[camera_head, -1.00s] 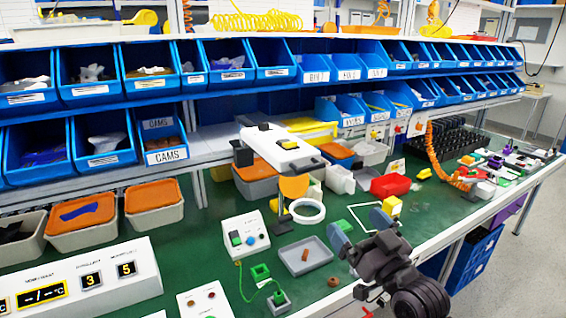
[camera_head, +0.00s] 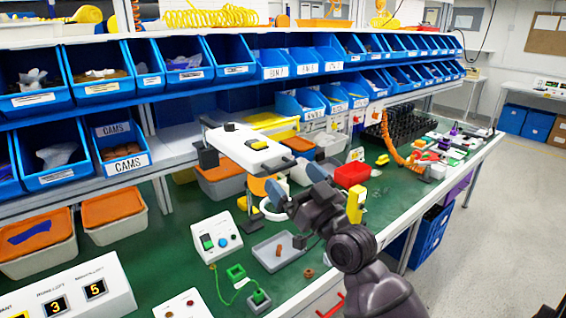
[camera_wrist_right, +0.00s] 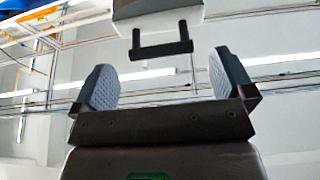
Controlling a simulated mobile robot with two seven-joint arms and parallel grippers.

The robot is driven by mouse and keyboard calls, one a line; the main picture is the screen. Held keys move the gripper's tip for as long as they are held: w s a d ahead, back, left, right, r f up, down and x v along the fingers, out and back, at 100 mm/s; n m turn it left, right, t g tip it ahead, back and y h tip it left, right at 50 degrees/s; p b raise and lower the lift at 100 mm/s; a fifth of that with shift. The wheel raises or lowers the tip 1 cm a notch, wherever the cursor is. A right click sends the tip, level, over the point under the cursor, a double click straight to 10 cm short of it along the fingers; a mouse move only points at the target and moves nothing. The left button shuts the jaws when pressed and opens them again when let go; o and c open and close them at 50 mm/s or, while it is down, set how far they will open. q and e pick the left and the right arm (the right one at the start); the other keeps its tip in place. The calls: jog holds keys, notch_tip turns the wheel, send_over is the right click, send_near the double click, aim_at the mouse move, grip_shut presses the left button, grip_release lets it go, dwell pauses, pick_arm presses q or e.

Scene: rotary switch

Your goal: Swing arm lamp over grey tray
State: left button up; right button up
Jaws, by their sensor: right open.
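My right gripper (camera_head: 297,180) is open just in front of the lamp's near end. In the wrist view the handle lies between and beyond the fingertips (camera_wrist_right: 163,78), apart from them. The grey tray (camera_head: 262,264) lies on the green bench, in front of and below the lamp, with a brown cylinder on it. My left gripper is out of view.
A white box with buttons (camera_head: 216,237) stands left of the tray. A green connector on a cable (camera_head: 258,298) lies in front. A red bin (camera_head: 352,174) and a yellow block (camera_head: 356,204) are to the right. Blue bins fill the shelves behind.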

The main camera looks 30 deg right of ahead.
aim_at(286, 169)
jog(key=shift+p+x, duration=0.35)
jog(key=shift+x, duration=1.75)
jog(key=shift+f, duration=0.1)
jog(key=c, duration=1.1)
jog(key=shift+o, duration=0.2)
